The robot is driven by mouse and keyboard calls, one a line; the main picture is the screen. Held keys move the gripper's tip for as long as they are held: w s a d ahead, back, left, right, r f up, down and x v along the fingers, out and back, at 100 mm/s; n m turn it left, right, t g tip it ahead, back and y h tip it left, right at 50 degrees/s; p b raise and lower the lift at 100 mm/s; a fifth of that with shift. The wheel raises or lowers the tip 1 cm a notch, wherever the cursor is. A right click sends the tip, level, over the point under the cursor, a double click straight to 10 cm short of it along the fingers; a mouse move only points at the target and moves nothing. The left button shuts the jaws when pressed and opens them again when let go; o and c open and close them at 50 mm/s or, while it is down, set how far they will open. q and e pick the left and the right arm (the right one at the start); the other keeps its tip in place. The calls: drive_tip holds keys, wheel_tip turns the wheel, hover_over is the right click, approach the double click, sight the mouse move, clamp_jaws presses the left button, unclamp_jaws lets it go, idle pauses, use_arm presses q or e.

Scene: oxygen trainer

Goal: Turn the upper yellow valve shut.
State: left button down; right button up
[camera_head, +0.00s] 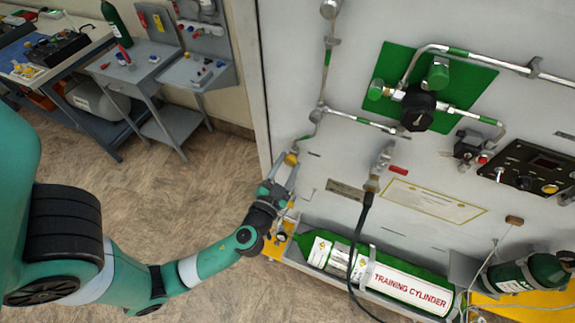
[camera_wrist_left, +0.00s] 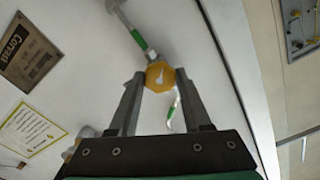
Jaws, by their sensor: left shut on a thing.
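The upper yellow valve (camera_wrist_left: 160,77) is an octagonal yellow knob with a white pointer mark, on a thin pipe with green bands. In the head view the valve (camera_head: 291,159) shows small at the panel's left side. My left gripper (camera_wrist_left: 157,82) is shut on the valve, with one finger on each side of the knob. In the head view my left gripper (camera_head: 287,172) reaches up to the valve from below. The base of the knob is hidden behind its face. My right gripper is not in view.
The green training cylinder (camera_head: 390,280) lies in a tray at the panel's foot, with a black hose (camera_head: 356,240) above it. A black regulator knob (camera_head: 418,108) sits on a green plate. Open floor (camera_head: 190,195) lies left of the panel.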

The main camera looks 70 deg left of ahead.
use_arm(q)
drive_tip(key=m, duration=0.2)
drive_tip(key=shift+m, duration=0.4)
drive_tip(key=m, duration=0.3)
drive_tip(key=shift+m+p, duration=0.3)
drive_tip(key=m, duration=0.3)
drive_tip(key=shift+r+m+p, duration=0.1)
drive_tip(key=shift+m+p, duration=0.2)
drive_tip(key=shift+p, duration=0.1)
drive_tip(key=m+p, duration=0.1)
drive_tip(key=m, duration=0.2)
drive_tip(key=shift+m, duration=0.4)
drive_tip(key=m+p, duration=0.1)
drive_tip(key=m, duration=0.2)
drive_tip(key=shift+m, duration=0.3)
drive_tip(key=m+p, duration=0.2)
drive_tip(key=m, duration=0.1)
drive_tip(key=shift+m, duration=0.3)
drive_tip(key=m+p, duration=0.1)
drive_tip(key=m, duration=0.2)
drive_tip(key=shift+p, duration=0.3)
drive_tip(key=shift+m+p, duration=0.5)
drive_tip(key=shift+m, duration=1)
